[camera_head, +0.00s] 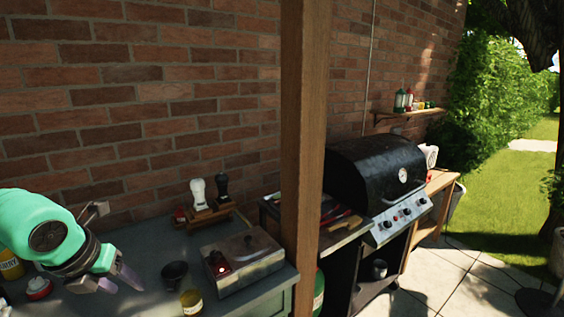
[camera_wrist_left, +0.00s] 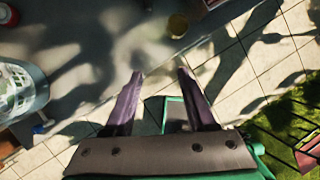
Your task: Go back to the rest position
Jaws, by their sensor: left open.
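My left gripper (camera_head: 122,282) hangs over the grey-green table (camera_head: 145,240) at the lower left of the head view, with its green arm coming in from the left edge. In the left wrist view the two purple fingers of this gripper (camera_wrist_left: 160,73) stand apart with nothing between them. The fingers point down past the table's edge area, with paving visible below them. My right gripper is in neither view.
On the table are a dark cup (camera_head: 174,273), a yellow-labelled jar (camera_head: 191,302), a metal box (camera_head: 243,262) and a shaker rack (camera_head: 207,215). A red-lidded jar (camera_head: 38,288) is near my arm. A wooden post (camera_head: 303,130) and a black grill (camera_head: 372,172) stand to the right.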

